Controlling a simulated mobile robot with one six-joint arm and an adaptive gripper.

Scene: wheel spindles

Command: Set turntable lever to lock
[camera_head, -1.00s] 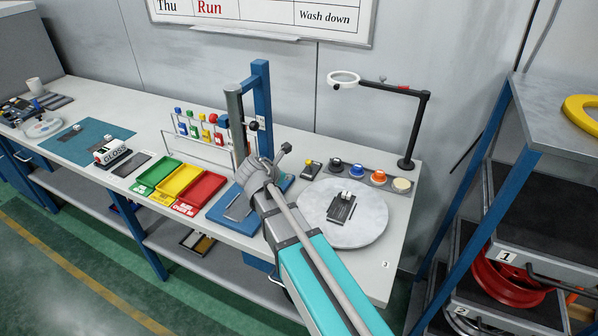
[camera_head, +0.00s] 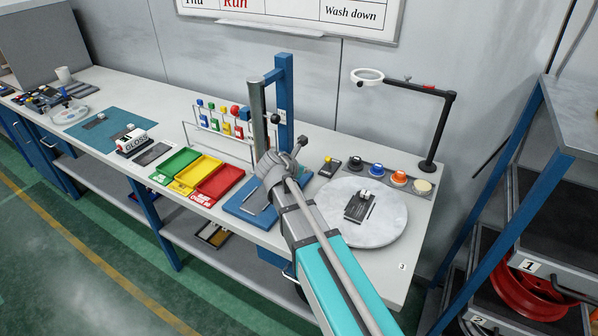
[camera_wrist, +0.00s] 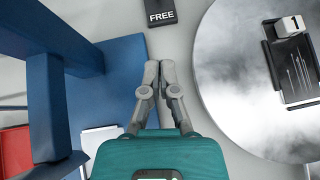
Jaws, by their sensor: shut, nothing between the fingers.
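The turntable is a round grey disc (camera_head: 385,222) at the right end of the bench; it also fills the right of the wrist view (camera_wrist: 235,110). My gripper (camera_wrist: 159,66) is shut and empty, between the blue press and the disc, below the FREE plate in the picture. In the head view my arm hides the fingertips.
A blue press stand (camera_head: 286,100) rises close on the left of my gripper. A dark plate with a white block (camera_head: 358,207) lies on the disc. Several coloured knobs (camera_head: 376,170) and a magnifier lamp (camera_head: 447,110) stand behind. Red, yellow and green trays (camera_head: 221,183) lie left.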

